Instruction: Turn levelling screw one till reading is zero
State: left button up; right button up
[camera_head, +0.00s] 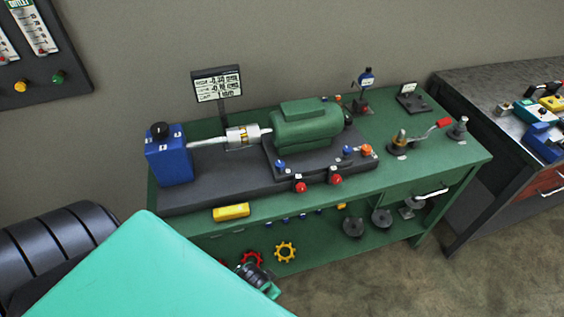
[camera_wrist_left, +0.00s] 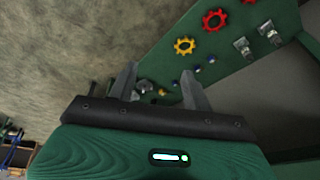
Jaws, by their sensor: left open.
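A green motor (camera_head: 306,124) sits on a dark base plate (camera_head: 313,159) on the green bench. Around its foot are red knobs (camera_head: 300,187) (camera_head: 335,179), blue knobs (camera_head: 280,164) (camera_head: 347,151) and an orange knob (camera_head: 367,150). I cannot tell which is levelling screw one. A display (camera_head: 217,87) behind shows several lines; the upper two seem negative, but the digits are too small to be sure. My left gripper is open and empty in the left wrist view (camera_wrist_left: 160,82), apart from the knobs. My teal arm hides the head view's lower left. My right gripper is not seen.
A blue block (camera_head: 168,160) joins the motor through a shaft (camera_head: 242,137). A red-handled crank (camera_head: 443,123) stands at right. Red and yellow gears (camera_head: 285,251) are on the lower shelf. A second bench (camera_head: 500,85) stands right.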

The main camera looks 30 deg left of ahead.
pick_arm(q)
jog(key=w+r+m+t, duration=0.1)
jog(key=w+r+t, duration=0.3)
jog(key=w+r, duration=0.5)
jog(key=w+d+r+m+t, duration=0.1)
jog(key=w+r+t, duration=0.3)
jog(key=r, duration=0.9)
jog(key=w+r+t, duration=0.5)
jog(key=w+r, duration=0.2)
jog(key=r, duration=0.5)
jog(key=w+d+r+m+t+h, duration=0.4)
jog(key=d+r+m+h, duration=0.35)
jog(key=r, duration=0.35)
jog(key=d+r+m+g+h, duration=0.3)
jog(key=d+m+g+h, duration=0.1)
jog(key=m+h, duration=0.3)
jog(key=m+g+y+p, duration=0.1)
jog(key=m+g+y, duration=0.9)
jog(key=g+y, duration=0.55)
send_over(280, 163)
notch_tip(280, 163, down, 12)
jog(key=h, duration=0.1)
jog(key=shift+g, duration=0.45)
notch_tip(280, 163, down, 12)
jog(key=p, duration=0.3)
jog(key=shift+p, duration=0.3)
jog(key=shift+f, duration=0.5)
